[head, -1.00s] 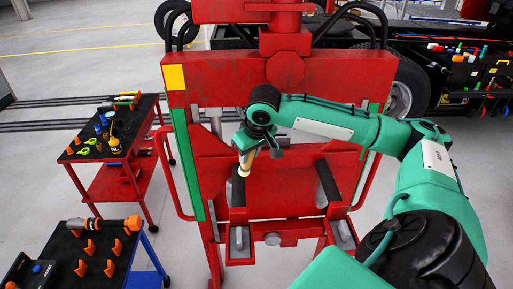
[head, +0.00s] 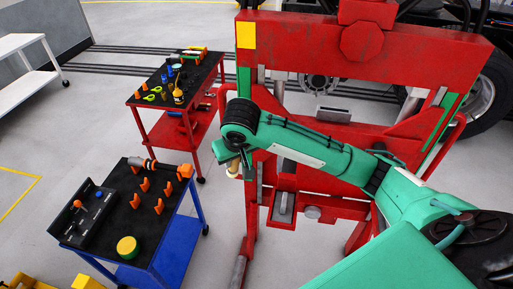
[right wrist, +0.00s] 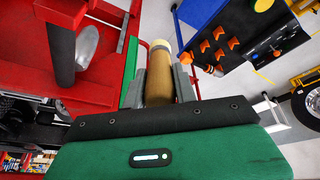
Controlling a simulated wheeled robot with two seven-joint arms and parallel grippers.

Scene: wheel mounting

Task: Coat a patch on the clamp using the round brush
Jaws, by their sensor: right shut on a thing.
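The red clamp frame (head: 310,45) stands right of centre in the head view, with its crossbar and lower red parts in sight. Part of it also shows at the left of the right wrist view (right wrist: 25,65). My right gripper (head: 233,158) is at the frame's left side. It is shut on the round brush (right wrist: 158,75), which has a brown handle and a pale tip. In the head view the brush (head: 232,170) hangs tip down, partly hidden by the gripper. I cannot tell its exact gap to the frame. My left gripper is not in view.
A blue cart (head: 165,228) with orange holders and a round yellow-green container (head: 127,247) stands at lower left. A red tool cart (head: 160,122) stands behind it. A white table (head: 25,75) is at far left. Grey floor lies between carts and frame.

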